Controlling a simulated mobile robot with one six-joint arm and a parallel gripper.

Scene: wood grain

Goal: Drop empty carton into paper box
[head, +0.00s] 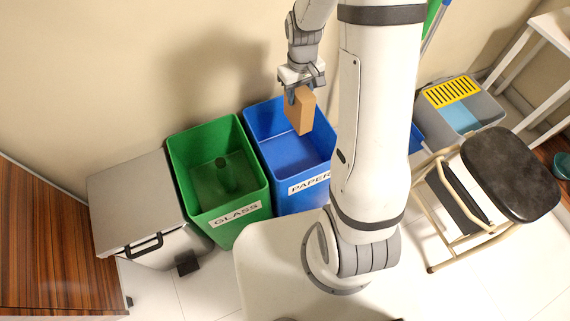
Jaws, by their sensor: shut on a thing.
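A small brown carton (299,112) hangs from my gripper (297,92), which is shut on its upper part. The carton is held upright, above the blue paper box (262,128). The box carries a white "PAPER" label on its front. Its open top faces up, and the visible part of its inside looks empty. My arm hides the right side of the box and the end of its label. The fingertips are partly hidden by the carton.
A green glass bin (189,160), holding a dark item, stands left of the paper box. A grey pedal bin (135,195) is further left. A black-seated stool (510,175) and a grey mop bucket (486,108) stand at right. The wall is close behind.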

